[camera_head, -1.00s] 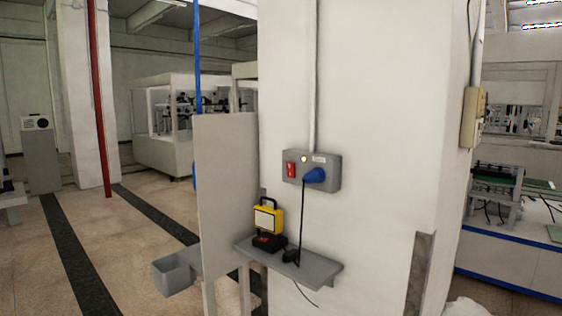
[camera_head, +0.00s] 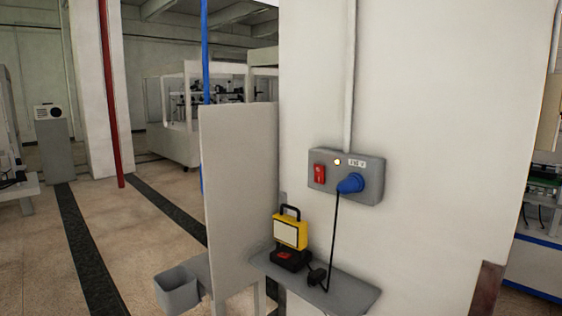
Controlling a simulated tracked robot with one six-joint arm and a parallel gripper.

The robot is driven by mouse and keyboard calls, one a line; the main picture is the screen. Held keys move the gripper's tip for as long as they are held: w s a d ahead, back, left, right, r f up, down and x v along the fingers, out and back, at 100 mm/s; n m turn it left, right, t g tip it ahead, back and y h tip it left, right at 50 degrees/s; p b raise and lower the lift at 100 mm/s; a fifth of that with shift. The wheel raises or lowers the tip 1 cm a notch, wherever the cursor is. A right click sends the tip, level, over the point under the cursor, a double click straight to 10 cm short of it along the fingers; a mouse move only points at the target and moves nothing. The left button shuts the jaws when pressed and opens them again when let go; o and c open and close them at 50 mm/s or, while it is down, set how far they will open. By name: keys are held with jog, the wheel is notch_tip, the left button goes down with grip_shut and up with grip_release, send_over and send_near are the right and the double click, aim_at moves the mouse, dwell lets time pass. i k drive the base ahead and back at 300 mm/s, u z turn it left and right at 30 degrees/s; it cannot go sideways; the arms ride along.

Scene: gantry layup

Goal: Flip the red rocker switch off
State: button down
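The red rocker switch (camera_head: 319,174) sits at the left end of a grey switch box (camera_head: 377,190) on the white pillar. A small pale lit lamp (camera_head: 337,162) and a white label (camera_head: 356,162) are beside it on the box. A blue plug (camera_head: 350,184) is in the box's front, with a black cable hanging down from it. The rocker's exact tilt is too small to tell. My gripper is not in view.
A grey shelf (camera_head: 345,292) below the box holds a yellow work lamp (camera_head: 290,230) on a black base. A tall grey panel (camera_head: 238,190) and a grey bin (camera_head: 178,291) stand left of it. The floor further left is open, with dark stripes.

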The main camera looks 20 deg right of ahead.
aim_at(320, 177)
jog(key=u, duration=0.15)
jog(key=i, duration=0.85)
jog(key=z, duration=0.1)
